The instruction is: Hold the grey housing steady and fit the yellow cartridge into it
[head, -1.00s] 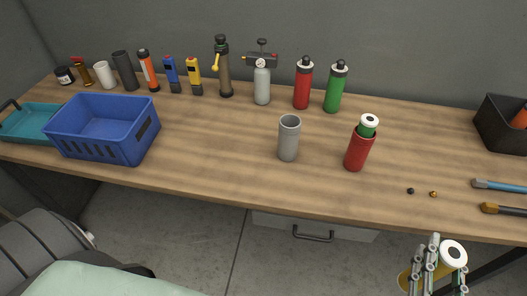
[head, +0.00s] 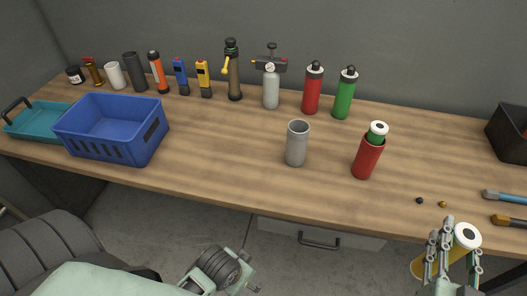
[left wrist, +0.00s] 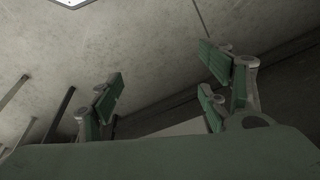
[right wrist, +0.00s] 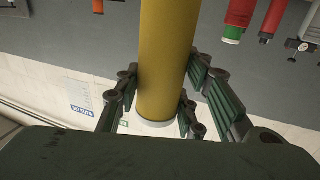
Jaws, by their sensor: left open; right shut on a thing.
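The grey housing (head: 297,146) is an open-topped cylinder standing upright on the workbench, with nothing touching it. My right gripper (head: 452,250) is shut on the yellow cartridge (head: 422,266), in front of the bench's near edge at the lower right. The cartridge has a white end with a dark centre, and is tilted in the head view. The right wrist view shows its yellow body (right wrist: 162,60) between the fingers. My left gripper (left wrist: 160,88) is open and empty in the left wrist view. Part of my left arm shows at the bottom of the head view, short of the bench.
A red housing (head: 366,158) holding a green cartridge (head: 376,133) stands right of the grey one. A blue crate (head: 112,130) and teal tray (head: 32,122) are at the left. Bottles and tools line the back. Two small caps (head: 420,200) lie at the right. Bench left of the grey housing is clear.

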